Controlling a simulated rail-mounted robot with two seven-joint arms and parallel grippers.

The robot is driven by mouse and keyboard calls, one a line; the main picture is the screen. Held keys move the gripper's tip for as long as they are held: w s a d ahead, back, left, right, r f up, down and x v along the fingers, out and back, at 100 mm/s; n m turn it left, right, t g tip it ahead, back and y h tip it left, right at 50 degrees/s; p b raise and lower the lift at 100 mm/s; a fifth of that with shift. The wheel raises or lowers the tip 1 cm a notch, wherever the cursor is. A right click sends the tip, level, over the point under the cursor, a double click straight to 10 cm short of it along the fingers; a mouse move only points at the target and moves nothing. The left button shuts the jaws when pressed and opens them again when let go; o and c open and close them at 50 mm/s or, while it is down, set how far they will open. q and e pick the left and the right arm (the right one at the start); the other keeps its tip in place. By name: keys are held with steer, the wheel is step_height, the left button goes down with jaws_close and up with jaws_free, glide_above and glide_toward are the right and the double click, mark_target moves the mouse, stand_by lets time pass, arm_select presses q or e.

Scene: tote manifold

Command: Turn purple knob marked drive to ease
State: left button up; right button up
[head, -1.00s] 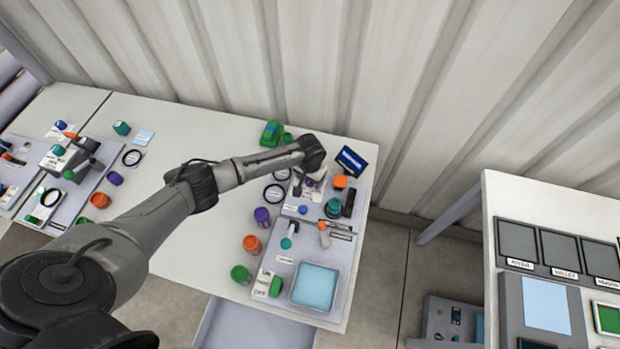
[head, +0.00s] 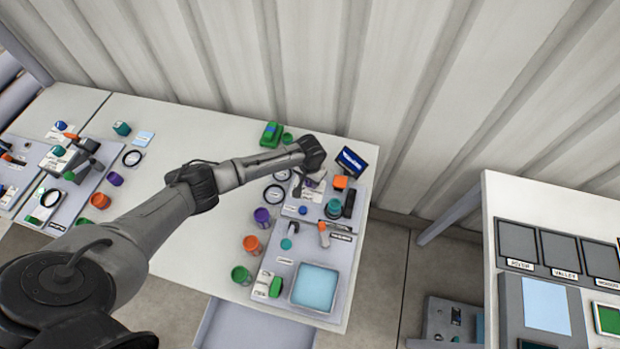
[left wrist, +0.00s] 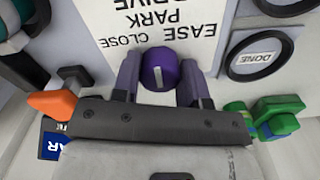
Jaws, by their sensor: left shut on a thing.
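The purple knob (left wrist: 160,68) stands on a white label plate (left wrist: 125,40) in the left wrist view. A white pointer line on the knob runs nearly straight up and down in that picture. The plate reads DRIVE, PARK, EASE and CLOSE, upside down there, with EASE and CLOSE nearest the knob. My left gripper (left wrist: 160,78) is shut on the knob, one finger on each side. In the head view the left gripper (head: 299,186) is over the back of the right-hand panel, where my arm largely hides the knob. My right gripper is not in view.
An orange part (left wrist: 52,104) and a green part (left wrist: 278,112) flank the gripper closely. A black ring marked DONE (left wrist: 258,55) lies beside the plate. In the head view a blue screen (head: 351,161) stands behind, and a teal knob (head: 333,208) stands in front.

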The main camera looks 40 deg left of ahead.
arm_select(q)
steer(key=shift+r+m+p, duration=0.1)
steer(key=shift+m+p, duration=0.35)
steer(key=shift+m, duration=0.25)
steer(key=shift+m+p, duration=0.5)
steer(key=shift+m, duration=0.7)
steer(key=m, duration=0.4)
steer(key=shift+m+p, duration=0.3)
steer(key=shift+p, duration=0.1)
steer(key=shift+m, duration=0.6)
steer(key=o, duration=0.9)
